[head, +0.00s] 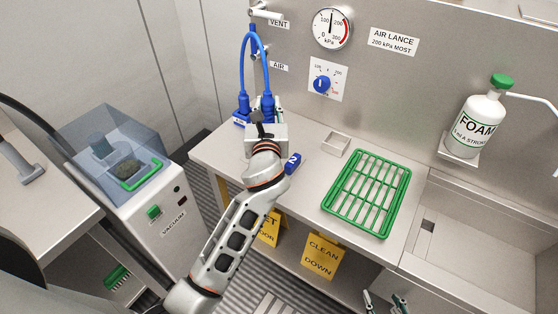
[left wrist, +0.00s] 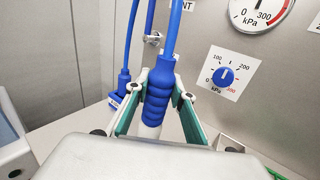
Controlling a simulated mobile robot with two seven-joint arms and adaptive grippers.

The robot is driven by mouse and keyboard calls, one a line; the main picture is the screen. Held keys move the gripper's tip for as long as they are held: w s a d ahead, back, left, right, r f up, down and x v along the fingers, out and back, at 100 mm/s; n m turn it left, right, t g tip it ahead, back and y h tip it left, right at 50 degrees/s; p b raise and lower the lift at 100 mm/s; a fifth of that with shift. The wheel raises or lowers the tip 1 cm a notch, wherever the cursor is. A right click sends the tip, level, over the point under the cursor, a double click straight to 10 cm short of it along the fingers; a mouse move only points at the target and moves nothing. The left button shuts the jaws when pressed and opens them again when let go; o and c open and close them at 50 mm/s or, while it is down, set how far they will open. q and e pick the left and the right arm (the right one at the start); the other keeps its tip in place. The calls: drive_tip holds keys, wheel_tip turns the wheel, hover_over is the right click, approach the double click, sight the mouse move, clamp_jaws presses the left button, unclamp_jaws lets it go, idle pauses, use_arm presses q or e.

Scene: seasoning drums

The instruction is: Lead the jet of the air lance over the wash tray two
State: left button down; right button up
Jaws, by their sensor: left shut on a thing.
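My left gripper (head: 265,116) is shut on the blue ribbed grip of the air lance (left wrist: 159,92), with a green-padded finger on each side in the left wrist view. A blue hose (head: 266,62) rises from the lance. The lance's nozzle is hidden behind my gripper. A blue tag marked 2 (head: 292,162) stands just right of my left wrist. A green barred tray (head: 367,194) lies on the counter further right. I cannot tell for sure which tray is wash tray two. My right gripper (head: 385,303) shows at the bottom edge, its fingertips apart and empty.
A second blue hose end stands in a blue holder (head: 242,119) left of my gripper. A small metal dish (head: 335,145) sits behind the green tray. The wall has a gauge (head: 332,29) and blue knob (head: 322,84). A foam bottle (head: 478,123) and sink (head: 470,240) are right.

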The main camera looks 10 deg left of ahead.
use_arm(q)
drive_tip(key=d, duration=0.1)
drive_tip(key=s+d, duration=0.1)
drive_tip(key=d, duration=0.2)
drive_tip(key=shift+s+d+r, duration=0.1)
drive_tip(key=shift+s+d, duration=0.1)
drive_tip(key=shift+s, duration=0.05)
idle(0.7)
idle(1.2)
drive_tip(key=shift+r, duration=0.1)
drive_tip(key=a+p, duration=0.1)
drive_tip(key=s+a, duration=0.1)
drive_tip(key=a, duration=0.1)
drive_tip(key=shift+a+p, duration=0.2)
drive_tip(key=shift+p, duration=0.15)
drive_tip(key=shift+s+a, duration=0.3)
drive_tip(key=shift+a, duration=0.55)
drive_tip(key=shift+s+a, duration=0.25)
drive_tip(key=shift+a, duration=0.55)
